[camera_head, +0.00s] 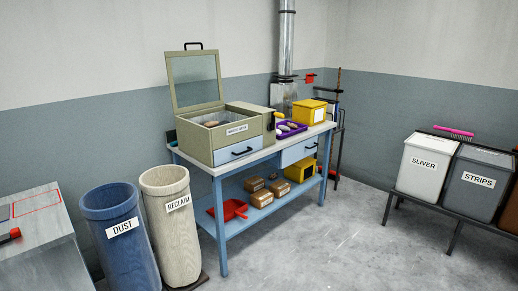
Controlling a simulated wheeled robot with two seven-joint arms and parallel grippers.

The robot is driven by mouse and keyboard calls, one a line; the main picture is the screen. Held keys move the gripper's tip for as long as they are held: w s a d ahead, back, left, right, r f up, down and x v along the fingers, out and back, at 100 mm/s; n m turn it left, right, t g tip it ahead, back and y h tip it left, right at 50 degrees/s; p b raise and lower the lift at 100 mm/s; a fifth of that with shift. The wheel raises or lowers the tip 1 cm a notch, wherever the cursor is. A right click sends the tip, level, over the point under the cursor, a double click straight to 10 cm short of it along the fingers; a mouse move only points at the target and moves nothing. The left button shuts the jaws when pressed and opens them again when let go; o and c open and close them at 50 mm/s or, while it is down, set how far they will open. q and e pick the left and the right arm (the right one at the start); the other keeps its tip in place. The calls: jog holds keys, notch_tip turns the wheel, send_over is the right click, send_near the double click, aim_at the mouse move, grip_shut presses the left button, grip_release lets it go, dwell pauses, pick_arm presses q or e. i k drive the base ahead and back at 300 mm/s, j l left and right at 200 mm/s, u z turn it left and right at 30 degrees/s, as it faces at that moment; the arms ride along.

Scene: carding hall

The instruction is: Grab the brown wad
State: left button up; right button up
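A small brown lump (211,123), which may be the brown wad, shows inside an olive box (212,152) with its glazed lid raised, on the blue workbench. The box's front wall hides its lower part. A purple tray (278,135) to the right on the bench holds several small pale and tan wads (291,125), too small to tell apart well. Neither of my grippers is in view.
Dust bin (122,240) and reclaim bin (172,235) stand left of the workbench (222,220). A yellow box (309,111) is at its right end. Its lower shelf holds brown packages (262,198) and a red scoop (228,210). Sliver (425,168) and strips (477,185) bins stand right. Middle floor is clear.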

aim_at(212, 124)
jog(key=i+u, duration=0.2)
jog(key=i, duration=0.25)
jog(key=i+l+u, duration=0.2)
jog(key=i, duration=0.2)
jog(key=i+l+u, duration=0.2)
jog(key=i, duration=0.2)
jog(key=i+u, duration=0.25)
jog(key=u, duration=0.2)
jog(key=i+l+u, duration=0.1)
jog(key=i+u, duration=0.15)
jog(key=u, duration=0.2)
